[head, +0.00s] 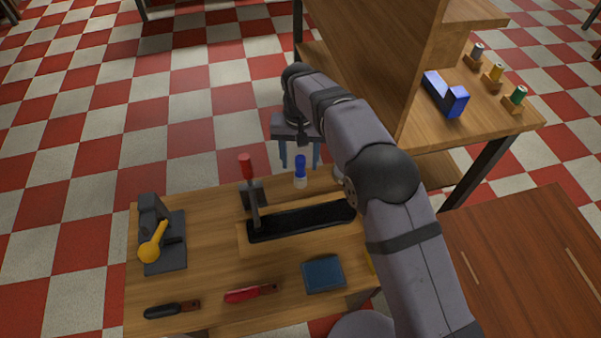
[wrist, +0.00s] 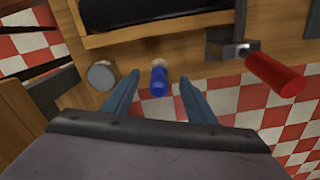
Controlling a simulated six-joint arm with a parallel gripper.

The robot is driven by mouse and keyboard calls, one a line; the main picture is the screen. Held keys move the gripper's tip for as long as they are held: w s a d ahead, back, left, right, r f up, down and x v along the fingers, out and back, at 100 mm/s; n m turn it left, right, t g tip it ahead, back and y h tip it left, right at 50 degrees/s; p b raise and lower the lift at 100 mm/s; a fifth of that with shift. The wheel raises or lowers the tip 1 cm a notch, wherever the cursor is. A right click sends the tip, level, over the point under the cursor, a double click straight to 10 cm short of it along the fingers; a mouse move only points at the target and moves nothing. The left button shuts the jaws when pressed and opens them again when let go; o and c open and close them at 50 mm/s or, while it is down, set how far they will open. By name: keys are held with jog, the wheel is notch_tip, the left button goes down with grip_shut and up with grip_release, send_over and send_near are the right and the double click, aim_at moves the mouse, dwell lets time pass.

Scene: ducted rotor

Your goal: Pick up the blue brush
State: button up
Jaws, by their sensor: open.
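The blue brush (head: 300,170) stands upright near the far edge of the wooden table, with a blue upper part and a pale lower part. In the wrist view the brush (wrist: 158,82) shows between my finger tips, its blue end toward me. My gripper (head: 300,163) is open and pointing down, close above or around the brush. In the wrist view my gripper's blue fingers (wrist: 158,78) lie on either side of the brush, with a gap on each side. I cannot tell the exact height of the finger tips against it.
A red-handled lever (head: 246,168) stands left of the brush. A black tray (head: 300,220) lies in front. A small grey round-topped thing (wrist: 102,75) is beside my left finger in the wrist view. A wooden shelf unit (head: 375,60) stands to the right, behind my arm.

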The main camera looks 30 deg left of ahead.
aim_at(300, 175)
jog(key=shift+w+f+p, duration=0.2)
jog(key=shift+f+p, duration=0.75)
jog(key=shift+f, duration=2.75)
jog(key=c, duration=1.1)
